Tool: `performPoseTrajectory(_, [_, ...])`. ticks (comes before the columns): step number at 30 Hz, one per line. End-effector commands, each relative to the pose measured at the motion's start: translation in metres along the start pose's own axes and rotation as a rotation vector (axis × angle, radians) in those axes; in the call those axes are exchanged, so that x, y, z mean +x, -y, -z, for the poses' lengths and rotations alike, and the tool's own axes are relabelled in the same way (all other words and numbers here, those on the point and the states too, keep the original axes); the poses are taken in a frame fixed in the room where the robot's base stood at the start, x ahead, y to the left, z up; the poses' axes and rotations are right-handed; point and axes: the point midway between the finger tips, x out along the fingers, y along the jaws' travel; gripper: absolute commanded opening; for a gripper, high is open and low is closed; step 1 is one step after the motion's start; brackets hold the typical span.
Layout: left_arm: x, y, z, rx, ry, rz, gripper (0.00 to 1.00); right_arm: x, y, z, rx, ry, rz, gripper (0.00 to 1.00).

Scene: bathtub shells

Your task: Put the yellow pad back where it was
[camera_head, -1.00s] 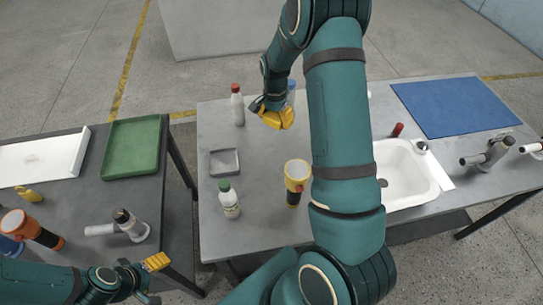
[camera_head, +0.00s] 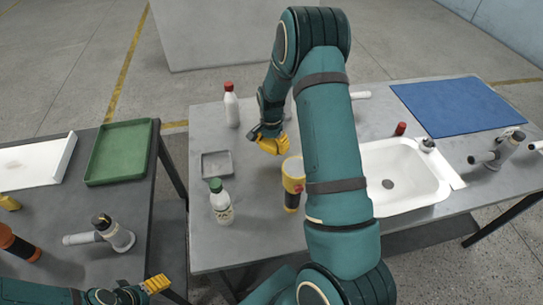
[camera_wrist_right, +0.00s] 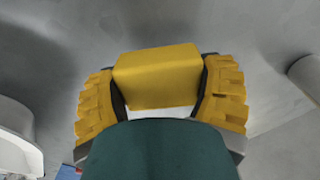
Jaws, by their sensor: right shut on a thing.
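The yellow pad (camera_wrist_right: 158,77) is a plain yellow block, held between the ridged yellow fingers of my right gripper (camera_wrist_right: 160,92) in the right wrist view. In the head view my right gripper (camera_head: 272,143) is over the middle table, just behind the yellow-and-black cylinder; the pad cannot be told apart from the yellow fingers there. My left gripper (camera_head: 157,284) shows its yellow fingers at the bottom left, beside the left table's edge. How far its jaws are apart is unclear.
Near my right gripper are a grey tray (camera_head: 217,165), a red-capped bottle (camera_head: 231,108), a green-capped bottle (camera_head: 221,205) and the yellow-and-black cylinder (camera_head: 293,185). A white sink (camera_head: 405,205) and blue mat (camera_head: 460,106) lie right. A green tray (camera_head: 119,153) is on the left table.

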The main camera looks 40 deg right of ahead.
Motion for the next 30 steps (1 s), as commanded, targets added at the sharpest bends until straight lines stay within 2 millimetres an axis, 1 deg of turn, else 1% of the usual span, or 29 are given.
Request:
performPoseTrajectory(1, [0.001, 0.000, -0.001, 0.000, 0.001, 0.000, 0.71, 0.007, 0.000, 0.000, 0.000, 0.001, -0.002, 0.44])
performPoseTrajectory(7, [0.002, 0.001, -0.001, 0.001, 0.002, -0.001, 0.71, 0.020, 0.000, 0.000, 0.000, 0.000, -0.001, 0.44])
performPoseTrajectory(12, [0.005, 0.002, -0.003, 0.002, 0.005, -0.001, 0.71, 0.044, 0.000, 0.000, 0.000, 0.002, -0.002, 0.44])
performPoseTrajectory(14, [0.006, 0.002, -0.003, 0.002, 0.006, -0.001, 0.71, 0.049, 0.000, 0.000, 0.000, 0.001, -0.001, 0.44])
performPoseTrajectory(22, [0.006, 0.002, -0.003, 0.002, 0.006, -0.001, 0.71, 0.050, 0.000, 0.000, 0.000, 0.000, 0.000, 0.44])
performPoseTrajectory(26, [0.009, 0.003, -0.004, 0.002, 0.008, -0.001, 0.71, 0.054, 0.000, 0.000, 0.000, 0.000, 0.000, 0.44])
performPoseTrajectory(27, [0.008, 0.003, -0.004, 0.002, 0.008, -0.001, 0.71, 0.053, 0.000, 0.000, 0.000, 0.000, 0.000, 0.88])
performPoseTrajectory(28, [0.007, 0.003, -0.004, 0.002, 0.008, -0.001, 0.71, 0.053, 0.000, 0.000, 0.000, 0.000, 0.000, 0.99])
performPoseTrajectory(30, [0.007, 0.003, -0.004, 0.002, 0.008, -0.001, 0.71, 0.053, 0.000, 0.000, 0.000, 0.000, 0.000, 1.00])
